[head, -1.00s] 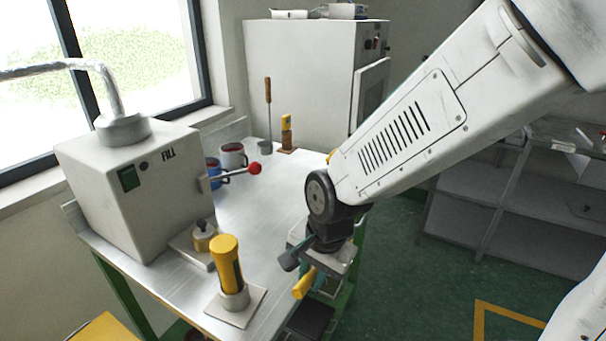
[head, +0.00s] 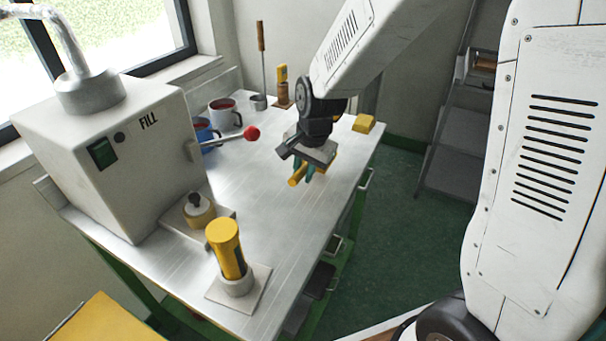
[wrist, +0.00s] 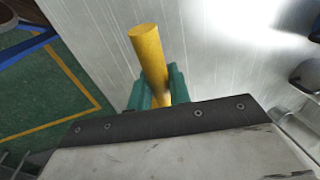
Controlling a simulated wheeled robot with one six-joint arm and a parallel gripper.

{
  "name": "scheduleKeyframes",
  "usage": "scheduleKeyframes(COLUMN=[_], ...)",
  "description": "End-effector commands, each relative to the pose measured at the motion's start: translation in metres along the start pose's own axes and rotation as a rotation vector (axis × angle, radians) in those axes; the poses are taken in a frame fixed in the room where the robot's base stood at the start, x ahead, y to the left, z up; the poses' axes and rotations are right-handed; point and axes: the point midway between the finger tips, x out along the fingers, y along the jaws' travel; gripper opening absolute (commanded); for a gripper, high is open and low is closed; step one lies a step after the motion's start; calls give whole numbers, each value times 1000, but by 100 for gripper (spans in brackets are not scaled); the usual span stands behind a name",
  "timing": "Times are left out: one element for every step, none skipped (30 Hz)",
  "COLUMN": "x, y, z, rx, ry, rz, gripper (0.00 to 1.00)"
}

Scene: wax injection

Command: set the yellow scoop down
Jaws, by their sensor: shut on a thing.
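The yellow scoop (head: 297,175) is in my gripper (head: 308,172), above the right part of the steel bench top (head: 262,205) in the head view. In the wrist view, the scoop's yellow handle (wrist: 149,55) sticks out between the two green fingers of my gripper (wrist: 158,90), which are shut on it. The rest of the scoop is hidden by the fingers and the gripper body. I cannot tell whether the scoop touches the bench.
The white FILL machine (head: 115,150) with its red-knobbed lever (head: 251,133) stands at left. A yellow-handled tool (head: 226,250) stands upright in front. Mugs (head: 224,114) stand behind. A yellow block (head: 364,123) lies at the right edge. Bench surface around my gripper is clear.

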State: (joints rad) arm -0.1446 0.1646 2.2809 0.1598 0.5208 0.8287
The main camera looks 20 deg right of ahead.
Motion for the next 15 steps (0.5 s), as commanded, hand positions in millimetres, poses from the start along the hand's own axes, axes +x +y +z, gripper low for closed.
scheduleKeyframes(x=[2,2,3,3,4,4,4,5,9,14,19,26,30,34,38], y=[-4,-5,-7,-8,-8,-10,-11,-12,-12,-10,-9,-8,-7,-6,-6], z=[-6,-8,-10,-11,-12,-14,-16,-19,-20,-19,-18,-18,-17,-17,-17], rx=[1,0,-1,-1,-2,-2,-2,-2,-2,-2,-2,-2,-2,-3,-4], ry=[0,0,0,0,0,0,0,0,-2,-3,-4,-3,-4,-3,-2], rz=[0,-1,0,0,0,-1,-1,-1,1,3,3,3,3,3,1], gripper=[0,0,0,0,0,0,0,0,0,0,0,0,0,0,0])
